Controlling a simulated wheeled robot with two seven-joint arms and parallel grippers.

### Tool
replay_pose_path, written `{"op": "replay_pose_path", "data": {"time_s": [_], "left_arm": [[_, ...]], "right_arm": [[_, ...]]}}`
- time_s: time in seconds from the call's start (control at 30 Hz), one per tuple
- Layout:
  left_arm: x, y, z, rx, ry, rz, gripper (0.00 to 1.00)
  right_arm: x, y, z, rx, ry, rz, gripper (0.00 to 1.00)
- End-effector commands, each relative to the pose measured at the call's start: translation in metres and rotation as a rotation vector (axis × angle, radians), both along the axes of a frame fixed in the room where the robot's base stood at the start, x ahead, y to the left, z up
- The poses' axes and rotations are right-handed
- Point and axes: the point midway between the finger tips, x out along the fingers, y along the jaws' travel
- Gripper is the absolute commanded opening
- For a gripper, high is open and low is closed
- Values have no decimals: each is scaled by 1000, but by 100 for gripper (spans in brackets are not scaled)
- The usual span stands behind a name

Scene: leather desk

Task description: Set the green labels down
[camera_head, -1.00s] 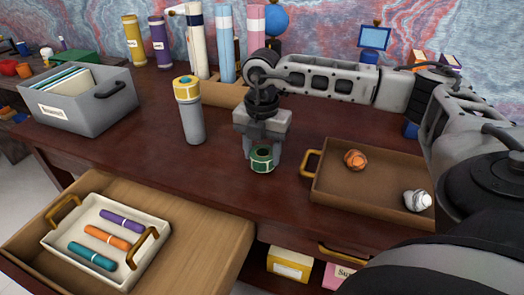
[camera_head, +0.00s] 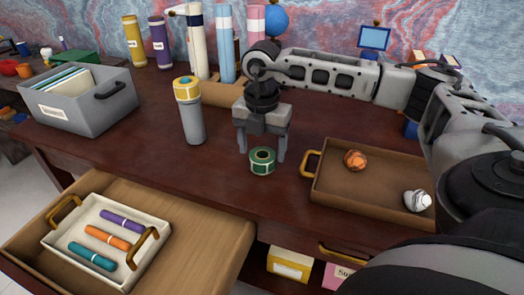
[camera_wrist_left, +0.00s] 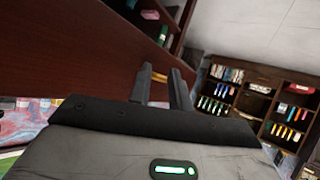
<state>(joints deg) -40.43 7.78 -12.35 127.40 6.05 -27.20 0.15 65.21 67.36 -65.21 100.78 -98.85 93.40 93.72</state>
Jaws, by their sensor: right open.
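The green labels (camera_head: 262,161) are a short roll with a pale core, lying flat on the dark red-brown desk (camera_head: 225,158), left of the brown tray. My right gripper (camera_head: 262,154) is open just above and behind the roll, with one finger on each side and a gap to it. It holds nothing. My left gripper (camera_wrist_left: 163,88) shows only in the left wrist view. Its two fingers stand apart and seem empty, with the dark wooden furniture beyond them.
The brown tray (camera_head: 335,195) holds an orange crumpled ball (camera_head: 355,160) and a white one (camera_head: 418,201). A grey cylinder with a yellow roll on top (camera_head: 190,112) stands left of the gripper. An open drawer (camera_head: 205,235) holds a white tray (camera_head: 60,242) with coloured tubes.

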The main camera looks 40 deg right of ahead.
Motion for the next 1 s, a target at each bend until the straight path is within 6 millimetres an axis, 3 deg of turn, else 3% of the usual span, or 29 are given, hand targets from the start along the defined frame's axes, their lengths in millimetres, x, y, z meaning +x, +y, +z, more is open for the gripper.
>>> {"op": "replay_pose_path", "data": {"time_s": [0.2, 0.43, 0.63, 1.0], "left_arm": [[0, 0, 2, -1, 3, 1, 20], [-2, 0, -1, 1, 14, 0, 20], [-2, 1, -2, 1, 16, 1, 20], [0, 1, 1, 1, 10, 2, 20]], "right_arm": [[1, 0, 50, 1, -5, 0, 72], [0, 1, 90, 1, -3, 2, 72], [0, 0, 103, 0, -1, 1, 72], [0, 0, 103, 0, 0, 1, 72]]}}
